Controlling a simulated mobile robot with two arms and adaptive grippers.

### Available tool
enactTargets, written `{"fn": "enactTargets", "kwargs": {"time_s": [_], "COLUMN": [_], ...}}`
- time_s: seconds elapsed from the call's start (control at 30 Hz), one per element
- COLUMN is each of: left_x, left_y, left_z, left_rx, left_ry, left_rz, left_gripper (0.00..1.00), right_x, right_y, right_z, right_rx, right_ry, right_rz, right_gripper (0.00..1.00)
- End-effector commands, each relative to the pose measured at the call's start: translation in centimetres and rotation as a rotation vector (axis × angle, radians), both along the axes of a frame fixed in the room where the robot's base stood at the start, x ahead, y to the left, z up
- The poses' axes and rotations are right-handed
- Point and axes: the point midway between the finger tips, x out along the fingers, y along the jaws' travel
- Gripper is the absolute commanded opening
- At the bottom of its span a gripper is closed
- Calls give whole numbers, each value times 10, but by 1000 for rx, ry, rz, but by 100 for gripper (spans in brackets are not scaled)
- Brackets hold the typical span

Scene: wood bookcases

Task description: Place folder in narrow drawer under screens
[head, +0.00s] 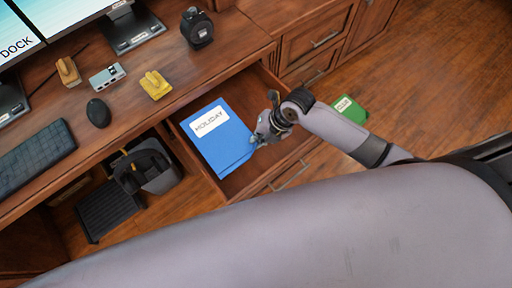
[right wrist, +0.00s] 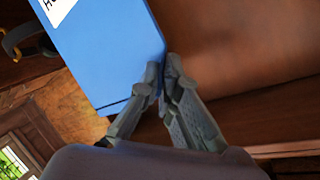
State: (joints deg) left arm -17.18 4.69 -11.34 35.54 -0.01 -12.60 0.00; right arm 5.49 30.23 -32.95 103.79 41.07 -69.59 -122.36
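The blue folder (head: 222,142), with a white label reading HOLIDAY, lies inside the open narrow drawer (head: 262,178) under the desk top. My right gripper (head: 262,138) reaches into the drawer from the right, at the folder's right edge. In the right wrist view, the fingers (right wrist: 161,72) are nearly together at the corner of the folder (right wrist: 105,45), one finger over its face and the other along its edge. They appear closed on that corner. The screens (head: 60,12) stand on the desk above. My left gripper is not in view.
The desk holds a keyboard (head: 35,155), a mouse (head: 98,112), a yellow sticky-note block (head: 156,85) and a black round device (head: 197,27). A grey bin (head: 158,172) stands under the desk. A green labelled item (head: 350,108) lies right of the drawer.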

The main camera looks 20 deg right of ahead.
Motion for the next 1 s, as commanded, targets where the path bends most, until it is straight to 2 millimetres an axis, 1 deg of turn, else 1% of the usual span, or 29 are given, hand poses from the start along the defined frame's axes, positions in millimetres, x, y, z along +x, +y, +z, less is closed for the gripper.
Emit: {"fn": "enactTargets", "kwargs": {"time_s": [0.03, 0.13, 0.2, 0.37, 0.5, 0.6, 0.87, 1.0], "left_x": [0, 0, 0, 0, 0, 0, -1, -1], "left_y": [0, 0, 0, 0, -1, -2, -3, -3], "left_z": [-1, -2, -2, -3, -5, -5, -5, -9], "left_rx": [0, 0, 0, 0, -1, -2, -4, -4], "left_ry": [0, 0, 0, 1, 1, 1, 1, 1], "left_rz": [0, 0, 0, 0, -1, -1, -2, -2], "left_gripper": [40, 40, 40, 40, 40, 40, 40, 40], "right_x": [-1, -1, 0, 0, 0, 0, 0, 0], "right_y": [1, 1, 0, 1, 1, 1, 0, 0], "right_z": [-14, -34, -43, -55, -76, -86, -88, -92], "right_rx": [3, 1, 1, 2, 2, 1, 1, -1], "right_ry": [6, 3, 1, 0, 2, 0, -1, -1], "right_rz": [-4, -3, -3, -2, -3, -2, 0, 0], "right_gripper": [0, 0, 0, 0, 0, 0, 0, 0]}}
